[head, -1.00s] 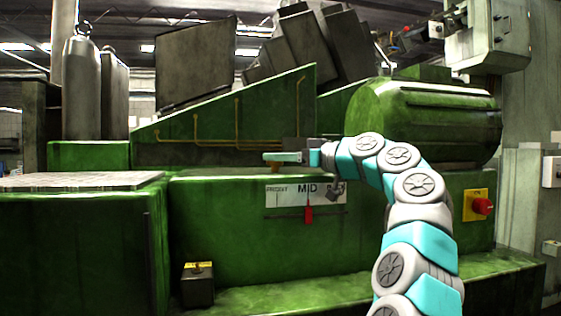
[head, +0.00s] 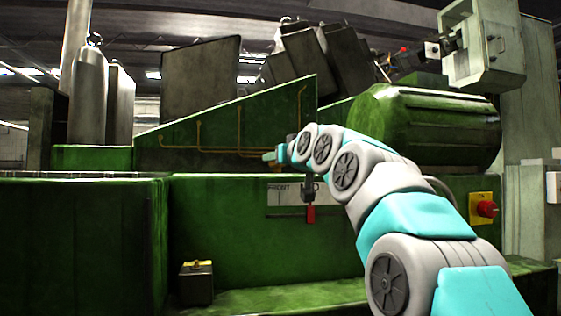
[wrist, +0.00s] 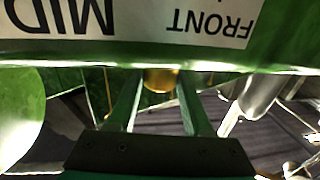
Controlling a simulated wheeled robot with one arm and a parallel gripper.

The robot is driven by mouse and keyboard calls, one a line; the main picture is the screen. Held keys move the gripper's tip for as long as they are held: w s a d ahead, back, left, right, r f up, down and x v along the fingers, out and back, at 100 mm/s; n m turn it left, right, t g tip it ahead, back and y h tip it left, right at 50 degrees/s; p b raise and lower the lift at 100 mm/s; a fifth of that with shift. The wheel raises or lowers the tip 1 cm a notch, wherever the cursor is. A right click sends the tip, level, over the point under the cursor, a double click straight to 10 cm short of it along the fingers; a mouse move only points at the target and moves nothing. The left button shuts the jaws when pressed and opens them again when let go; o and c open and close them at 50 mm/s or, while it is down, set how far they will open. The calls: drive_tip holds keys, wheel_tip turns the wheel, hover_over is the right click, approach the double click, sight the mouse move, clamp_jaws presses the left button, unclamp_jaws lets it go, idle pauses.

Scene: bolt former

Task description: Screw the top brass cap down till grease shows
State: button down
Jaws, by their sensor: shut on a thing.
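The brass cap (wrist: 161,80) shows in the wrist view as a rounded golden piece between my fingertips, beside the edge of the green machine. My gripper (wrist: 157,84) is shut on it, with one green finger on each side. In the head view my gripper (head: 270,157) is seen from the side at the machine's upper front edge, above the label plate. The cap cannot be made out there. No grease can be made out in either view.
A white label plate (wrist: 140,25) reads MID and FRONT in the wrist view. In the head view a red-tagged lever (head: 309,213) hangs below my wrist. A red button (head: 487,208) is at the right. A small dark box (head: 196,283) stands on the green ledge.

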drive_tip(key=m+t+h+p, duration=0.1)
drive_tip(key=m+h, duration=0.1)
drive_tip(key=h, duration=0.1)
drive_tip(key=shift+r+p, duration=0.1)
drive_tip(key=shift+p, duration=0.25)
drive_tip(key=m+h, duration=0.1)
drive_tip(key=m+h+p, duration=0.1)
drive_tip(key=h+p, duration=0.1)
drive_tip(key=h, duration=0.1)
drive_tip(key=shift+a+r+m+t, duration=0.15)
drive_tip(key=shift+a+m+t, duration=0.15)
drive_tip(key=shift+m, duration=0.1)
drive_tip(key=shift+a+m+h+p, duration=0.2)
drive_tip(key=shift+m+h+p, duration=0.85)
drive_tip(key=shift+h, duration=0.85)
drive_tip(key=shift+a+m+h+p, duration=0.1)
drive_tip(key=shift+m+h+p, duration=0.3)
drive_tip(key=shift+m+h, duration=0.25)
drive_tip(key=shift+a+m+g+h+p, duration=0.1)
drive_tip(key=shift+m+g+h+p, duration=0.35)
drive_tip(key=shift+h, duration=0.2)
drive_tip(key=shift+g+h, duration=0.25)
drive_tip(key=shift+h, duration=0.25)
drive_tip(key=shift+m+h+p, duration=0.3)
drive_tip(key=shift+m+p, duration=0.05)
drive_tip(key=shift+c, duration=1.5)
unclamp_jaws()
drive_tip(key=shift+f, duration=0.25)
